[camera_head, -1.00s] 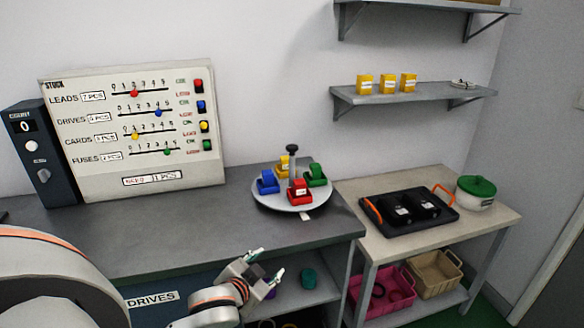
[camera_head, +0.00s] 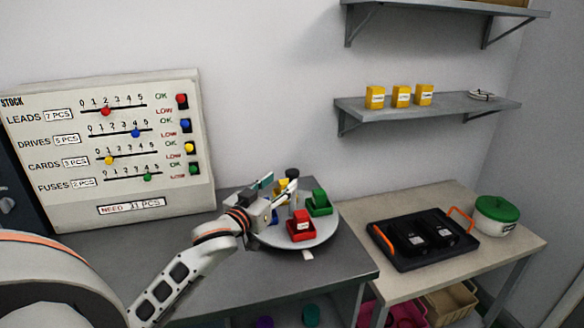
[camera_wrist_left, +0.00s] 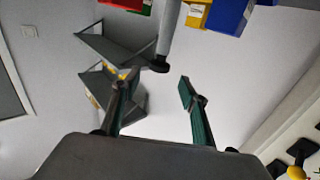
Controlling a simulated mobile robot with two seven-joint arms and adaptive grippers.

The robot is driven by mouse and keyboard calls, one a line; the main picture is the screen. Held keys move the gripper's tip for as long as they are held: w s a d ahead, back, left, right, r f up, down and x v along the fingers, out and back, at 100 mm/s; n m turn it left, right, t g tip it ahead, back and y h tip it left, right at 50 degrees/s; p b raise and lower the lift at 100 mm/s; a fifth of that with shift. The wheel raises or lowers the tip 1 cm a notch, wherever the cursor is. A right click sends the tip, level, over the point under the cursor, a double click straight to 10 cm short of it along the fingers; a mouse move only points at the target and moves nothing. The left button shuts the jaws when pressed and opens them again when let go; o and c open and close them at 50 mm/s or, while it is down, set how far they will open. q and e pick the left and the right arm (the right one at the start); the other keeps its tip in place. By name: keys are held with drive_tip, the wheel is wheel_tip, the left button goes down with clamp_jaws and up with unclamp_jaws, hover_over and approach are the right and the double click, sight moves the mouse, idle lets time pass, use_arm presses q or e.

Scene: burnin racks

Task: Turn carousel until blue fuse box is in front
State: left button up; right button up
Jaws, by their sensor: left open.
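The round grey carousel (camera_head: 322,231) stands on the dark table. The red box (camera_head: 301,229) is at its front, by a pale tab (camera_head: 307,255). The green box (camera_head: 319,204) is at right and the yellow box (camera_head: 282,186) at the back. The blue fuse box (camera_head: 274,216) is at left, mostly hidden behind my left gripper (camera_head: 277,187). That gripper is open and empty, over the carousel's left side near the dark-topped centre post (camera_head: 292,175). In the left wrist view the blue box (camera_wrist_left: 228,14) shows at the top edge, apart from the open fingers (camera_wrist_left: 155,92). My right gripper is out of view.
The stock board (camera_head: 110,145) stands behind at left. A light table (camera_head: 450,270) at right holds a black tray (camera_head: 420,262) and a green-lidded pot (camera_head: 497,215). Shelves (camera_head: 430,115) hang on the wall above. The dark table's front right (camera_head: 340,277) is clear.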

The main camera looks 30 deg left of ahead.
sight(289, 175)
use_arm(q)
drive_tip(key=shift+w+r, duration=0.15)
drive_tip(key=shift+w, duration=0.2)
drive_tip(key=w, duration=0.6)
drive_tip(key=shift+w+a+p, duration=0.2)
drive_tip(key=shift+w+p, duration=0.1)
drive_tip(key=shift+w, duration=0.05)
clamp_jaws()
